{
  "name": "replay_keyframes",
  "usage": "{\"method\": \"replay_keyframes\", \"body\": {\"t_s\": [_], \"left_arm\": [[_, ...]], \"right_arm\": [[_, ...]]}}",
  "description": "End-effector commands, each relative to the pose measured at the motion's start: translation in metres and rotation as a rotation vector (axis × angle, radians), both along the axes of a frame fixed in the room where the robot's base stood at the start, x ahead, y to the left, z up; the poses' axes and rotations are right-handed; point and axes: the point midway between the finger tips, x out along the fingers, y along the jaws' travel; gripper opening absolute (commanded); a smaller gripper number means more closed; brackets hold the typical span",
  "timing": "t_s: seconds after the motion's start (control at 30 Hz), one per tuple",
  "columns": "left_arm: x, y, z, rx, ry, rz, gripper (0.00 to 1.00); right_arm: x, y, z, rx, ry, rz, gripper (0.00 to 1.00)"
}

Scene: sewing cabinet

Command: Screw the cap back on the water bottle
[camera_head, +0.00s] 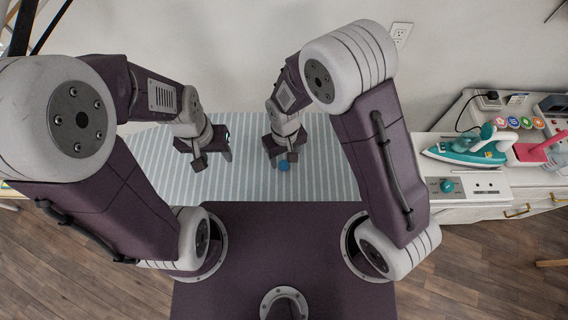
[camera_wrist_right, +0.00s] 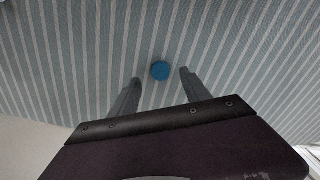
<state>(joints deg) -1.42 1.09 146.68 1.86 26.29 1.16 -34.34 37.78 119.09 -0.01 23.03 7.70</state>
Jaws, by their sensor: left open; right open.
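The small round blue cap (camera_head: 284,166) lies on the striped surface (camera_head: 330,185). My right gripper (camera_head: 286,159) is open just above and behind it in the head view. In the right wrist view the cap (camera_wrist_right: 160,71) shows beyond the tips of the open fingers (camera_wrist_right: 160,77), roughly centred between them and not held. My left gripper (camera_head: 212,158) is open over the left part of the striped surface. A small teal patch (camera_head: 228,137) shows beside it; I cannot tell what it is. No water bottle can be clearly made out.
To the right, a white cabinet top (camera_head: 470,208) carries a teal iron (camera_head: 468,150), a pink object (camera_head: 540,148) and several round coloured items (camera_head: 513,122). A wall outlet (camera_head: 400,33) is at the top. The striped surface around the cap is clear.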

Motion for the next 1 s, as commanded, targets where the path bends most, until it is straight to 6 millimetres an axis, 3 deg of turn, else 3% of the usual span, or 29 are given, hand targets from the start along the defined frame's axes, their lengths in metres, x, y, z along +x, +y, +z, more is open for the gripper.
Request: {"method": "replay_keyframes", "body": {"t_s": [0.27,0.63,0.67,0.8,0.87,1.0], "left_arm": [[0.0,0.0,0.009,0.0,0.0,0.0,0.5],[0.0,0.0,0.009,0.0,0.0,0.0,0.5],[0.0,0.0,0.009,0.0,0.0,0.0,0.5],[0.0,0.0,0.009,0.0,0.0,0.0,0.5],[0.0,0.0,0.009,0.0,0.0,0.0,0.5],[0.0,0.0,0.009,0.0,0.0,0.0,0.5]], "right_arm": [[0.003,0.002,-0.041,-0.003,0.004,0.0,0.56],[0.004,0.002,-0.045,0.0,0.001,0.0,0.56],[0.004,0.002,-0.045,0.0,0.001,0.0,0.53],[0.004,0.002,-0.045,0.0,0.001,0.0,0.14],[0.004,0.002,-0.045,0.0,0.001,0.0,0.0],[0.004,0.002,-0.045,0.0,0.001,0.0,0.0]]}}
